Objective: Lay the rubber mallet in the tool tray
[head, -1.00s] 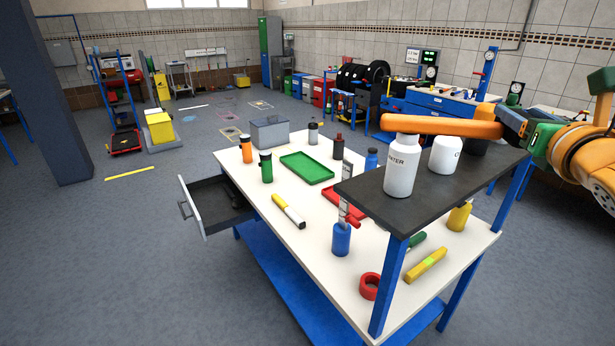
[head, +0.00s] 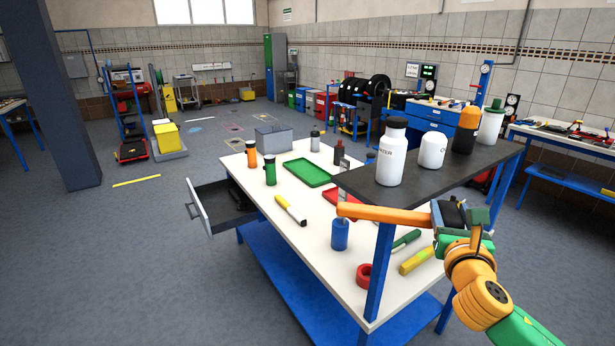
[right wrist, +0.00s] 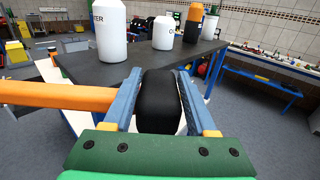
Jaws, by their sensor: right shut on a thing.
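The rubber mallet has an orange handle (head: 385,213) and a black head (right wrist: 158,100). My right gripper (head: 452,214) is shut on the black head, which sits between its two blue fingers in the right wrist view. The handle points left, crossing in front of the blue shelf post in the head view. A green tray (head: 307,173) lies on the white bench, its floor empty. A red tray (head: 330,193) lies nearer, partly hidden by the shelf. I cannot tell which is the tool tray. My left gripper is not in view.
A dark raised shelf (head: 420,188) bears white bottles (head: 393,150) and an orange-capped black bottle (head: 465,133). Its blue post (head: 380,270) stands close to the handle. A blue bottle (head: 340,236), red tape (head: 364,274) and several tools lie on the bench. A drawer (head: 200,208) is open left.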

